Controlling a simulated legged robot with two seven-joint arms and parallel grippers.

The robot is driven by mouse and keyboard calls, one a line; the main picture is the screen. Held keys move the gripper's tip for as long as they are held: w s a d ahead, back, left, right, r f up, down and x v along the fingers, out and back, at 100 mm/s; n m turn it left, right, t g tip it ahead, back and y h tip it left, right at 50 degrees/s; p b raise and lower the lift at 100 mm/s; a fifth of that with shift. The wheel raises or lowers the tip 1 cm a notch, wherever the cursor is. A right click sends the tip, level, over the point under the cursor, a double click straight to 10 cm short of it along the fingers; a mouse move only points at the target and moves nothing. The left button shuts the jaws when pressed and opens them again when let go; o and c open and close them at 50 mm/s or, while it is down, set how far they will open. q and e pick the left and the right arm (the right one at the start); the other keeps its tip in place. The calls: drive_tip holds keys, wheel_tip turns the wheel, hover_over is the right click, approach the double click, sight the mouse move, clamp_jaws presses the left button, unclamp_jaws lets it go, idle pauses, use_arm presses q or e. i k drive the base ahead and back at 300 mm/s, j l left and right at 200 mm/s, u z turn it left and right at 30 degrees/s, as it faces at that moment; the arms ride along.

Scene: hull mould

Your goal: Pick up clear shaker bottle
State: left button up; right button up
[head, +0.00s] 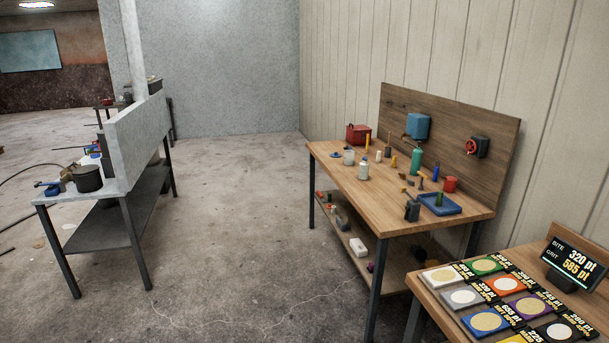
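On the wooden workbench (400,196) to the right stands a small pale, see-through bottle with a blue top (362,171), near the bench's left part. It looks most like the clear shaker bottle, but it is small at this distance. A pale jar (349,157) stands just behind and left of it, and I cannot rule that out as the bottle. Both are upright and apart from my body. Neither of my grippers shows in the head view.
The bench also holds a red box (358,134), a green bottle (416,161), a blue tray (440,204) and a dark spray bottle (412,210). A table with coloured sanding-disc packs (485,266) stands front right. A grey bench (85,187) stands left. Open concrete floor (235,220) lies between.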

sight(363, 166)
drive_tip(key=i, duration=2.7)
